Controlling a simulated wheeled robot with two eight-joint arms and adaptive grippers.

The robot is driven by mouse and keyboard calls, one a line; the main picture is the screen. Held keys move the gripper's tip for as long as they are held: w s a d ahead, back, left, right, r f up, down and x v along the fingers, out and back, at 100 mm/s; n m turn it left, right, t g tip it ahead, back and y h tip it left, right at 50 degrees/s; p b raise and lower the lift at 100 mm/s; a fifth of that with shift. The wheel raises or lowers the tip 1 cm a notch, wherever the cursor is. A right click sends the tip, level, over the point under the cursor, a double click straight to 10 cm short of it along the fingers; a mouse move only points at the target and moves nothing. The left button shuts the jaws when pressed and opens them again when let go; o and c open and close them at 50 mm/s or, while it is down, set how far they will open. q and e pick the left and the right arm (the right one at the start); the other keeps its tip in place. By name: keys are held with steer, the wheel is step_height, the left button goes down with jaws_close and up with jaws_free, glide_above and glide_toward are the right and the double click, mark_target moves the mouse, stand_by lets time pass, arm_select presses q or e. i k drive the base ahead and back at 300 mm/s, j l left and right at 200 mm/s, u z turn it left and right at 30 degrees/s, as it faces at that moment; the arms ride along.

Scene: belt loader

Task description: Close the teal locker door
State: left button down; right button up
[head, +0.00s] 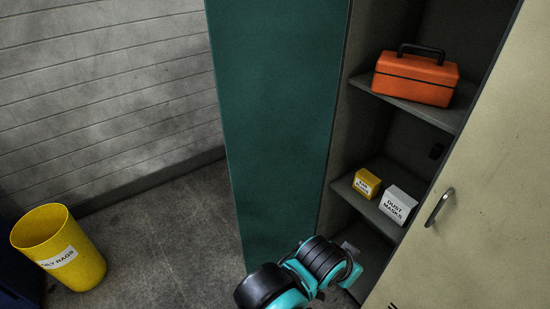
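The teal door (278,120) is a tall flat panel left of the locker opening. The locker stands open and its inside (372,140) shows. No handle is visible on the teal panel, and its top runs out of the picture. A black and teal arm link of mine (300,278) is at the bottom centre, in front of the panel's lower right and the locker floor. I cannot tell whether it touches the door. I see no gripper fingers, and I cannot tell which arm this is.
An orange toolbox (415,79) sits on the upper shelf. A yellow box (367,183) and a white dust-mask box (398,206) sit on the lower shelf. A cream door (480,200) with a metal handle (439,207) fills the right. A yellow bin (60,245) stands at left; floor between is clear.

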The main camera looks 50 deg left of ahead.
mark_target(277, 64)
steer(key=k+j+z, duration=0.1)
steer(key=j, duration=0.35)
steer(key=k+j+z, duration=0.1)
steer(key=j, duration=0.3)
steer(key=k+j+z, duration=0.1)
steer(key=j, duration=0.3)
steer(key=k+j+z, duration=0.1)
steer(key=k+j, duration=0.15)
steer(key=j, duration=0.15)
steer(key=k+j+z, duration=0.1)
steer(key=j, duration=0.3)
steer(key=k+j+z, duration=0.1)
steer(key=k+j, duration=0.15)
steer(key=k+j+z, duration=0.1)
steer(key=j, duration=0.4)
steer(key=j+z, duration=0.15)
steer(key=j, duration=0.6)
steer(key=j+z, duration=0.2)
steer(key=j, duration=0.55)
steer(key=j+z, duration=0.15)
steer(key=j, duration=0.6)
steer(key=k+j+z, duration=0.2)
steer(key=j, duration=0.5)
